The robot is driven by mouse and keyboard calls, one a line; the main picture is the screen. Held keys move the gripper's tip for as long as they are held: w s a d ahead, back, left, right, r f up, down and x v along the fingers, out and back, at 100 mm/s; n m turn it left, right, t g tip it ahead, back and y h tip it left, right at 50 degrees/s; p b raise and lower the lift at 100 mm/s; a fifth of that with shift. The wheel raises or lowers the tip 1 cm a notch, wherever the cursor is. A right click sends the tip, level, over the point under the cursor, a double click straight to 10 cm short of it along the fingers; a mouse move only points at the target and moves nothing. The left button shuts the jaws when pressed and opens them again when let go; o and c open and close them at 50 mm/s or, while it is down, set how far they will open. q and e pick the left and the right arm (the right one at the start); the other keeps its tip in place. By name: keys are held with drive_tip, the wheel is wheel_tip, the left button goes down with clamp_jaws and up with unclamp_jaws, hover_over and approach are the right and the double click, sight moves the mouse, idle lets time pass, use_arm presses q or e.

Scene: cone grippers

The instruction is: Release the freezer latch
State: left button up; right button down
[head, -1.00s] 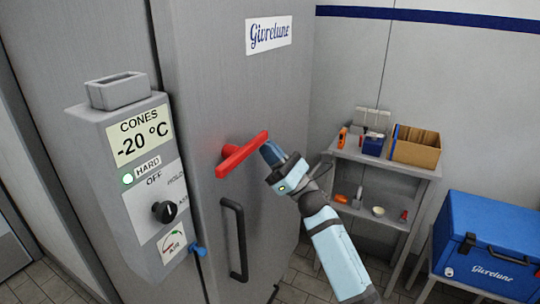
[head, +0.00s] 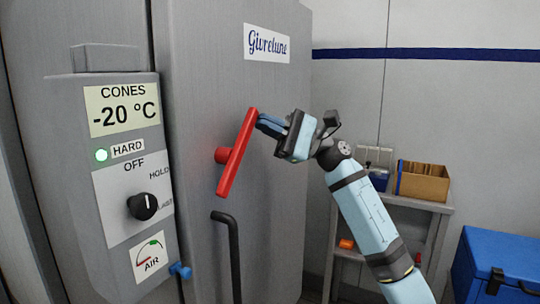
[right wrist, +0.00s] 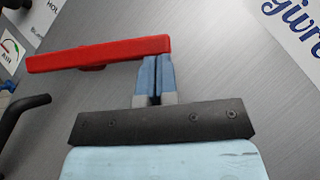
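The freezer latch is a red bar (head: 237,155) on a red hub on the grey freezer door (head: 285,190). It stands steeply tilted, upper end leaning right. My right gripper (head: 262,122) is at the upper end of the bar. In the right wrist view its two blue fingers (right wrist: 155,62) are shut side by side, tips against the edge of the red bar (right wrist: 95,54) near its end. The bar does not appear to be between them. The exact contact is partly hidden. My left gripper is in no view.
A dark door handle (head: 233,255) hangs below the latch. A grey control box (head: 122,165) with a knob (head: 143,206) and a blue valve (head: 181,270) stands left of the door. A shelf with a cardboard box (head: 422,182) and a blue cooler (head: 495,262) are at right.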

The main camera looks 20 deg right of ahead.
drive_tip(key=r+n+g+b, duration=0.1)
drive_tip(key=a+n+h, duration=0.1)
drive_tip(key=n, duration=0.1)
drive_tip(key=shift+s+a+r+g+h+b, duration=0.1)
drive_tip(key=shift+s+r+g+h+b, duration=0.2)
drive_tip(key=shift+s+r+g+b, duration=0.1)
use_arm(q)
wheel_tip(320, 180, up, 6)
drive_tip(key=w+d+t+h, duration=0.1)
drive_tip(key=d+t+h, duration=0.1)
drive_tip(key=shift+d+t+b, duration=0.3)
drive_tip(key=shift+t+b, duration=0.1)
drive_tip(key=shift+b, duration=0.05)
use_arm(e)
drive_tip(key=shift+s+a+r+n+g+h, duration=0.35)
drive_tip(key=shift+a+r+n+h, duration=0.2)
drive_tip(key=shift+n, duration=0.25)
drive_tip(key=shift+s+a+r+n+g+h, duration=0.4)
drive_tip(key=shift+n+h, duration=0.15)
drive_tip(key=shift+n, duration=0.25)
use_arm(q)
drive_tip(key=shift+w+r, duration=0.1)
